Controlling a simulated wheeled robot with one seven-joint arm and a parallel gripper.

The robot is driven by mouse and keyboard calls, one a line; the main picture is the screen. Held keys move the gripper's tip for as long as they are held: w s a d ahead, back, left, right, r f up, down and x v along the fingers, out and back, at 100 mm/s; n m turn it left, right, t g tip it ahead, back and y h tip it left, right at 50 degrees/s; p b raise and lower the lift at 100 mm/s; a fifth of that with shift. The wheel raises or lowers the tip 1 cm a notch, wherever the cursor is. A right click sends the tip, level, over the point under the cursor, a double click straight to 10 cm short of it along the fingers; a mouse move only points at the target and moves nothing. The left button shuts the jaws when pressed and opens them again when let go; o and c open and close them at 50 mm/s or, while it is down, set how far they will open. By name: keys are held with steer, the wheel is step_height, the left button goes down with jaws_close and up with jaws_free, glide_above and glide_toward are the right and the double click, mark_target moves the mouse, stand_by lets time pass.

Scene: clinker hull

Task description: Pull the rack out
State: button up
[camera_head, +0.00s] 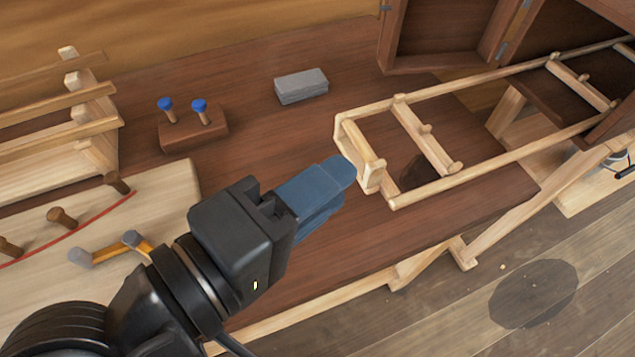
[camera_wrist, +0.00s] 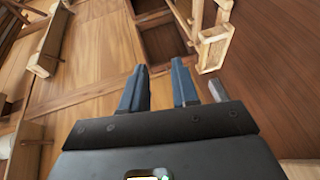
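The rack (camera_head: 425,140) is a pale wooden ladder-like frame with long rails and cross bars. It reaches from the brown box at the right out over the dark bench top. Its near end has an upright end piece (camera_head: 360,155). My gripper (camera_head: 338,178) has blue fingers and is just left of that end piece in the head view; whether they touch is unclear there. In the wrist view the fingers (camera_wrist: 160,85) stand apart with nothing between them. A pale wooden end, seemingly the rack's (camera_wrist: 212,48), lies to the right of the fingers there.
The brown box (camera_head: 437,62) stands at the back right. A grey block (camera_head: 301,86) and a small brown block with two blue-topped pegs (camera_head: 190,133) lie on the bench (camera_head: 240,65). A pale board with pegs (camera_head: 170,185) and a wooden stand (camera_head: 95,150) are left.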

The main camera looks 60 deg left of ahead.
steer(key=b, duration=0.7)
glide_toward(355, 146)
steer(key=r+x, duration=0.1)
steer(key=x, duration=0.7)
steer(key=f+x, duration=0.1)
steer(key=x, duration=0.2)
steer(key=shift+p, duration=0.4)
jaws_close()
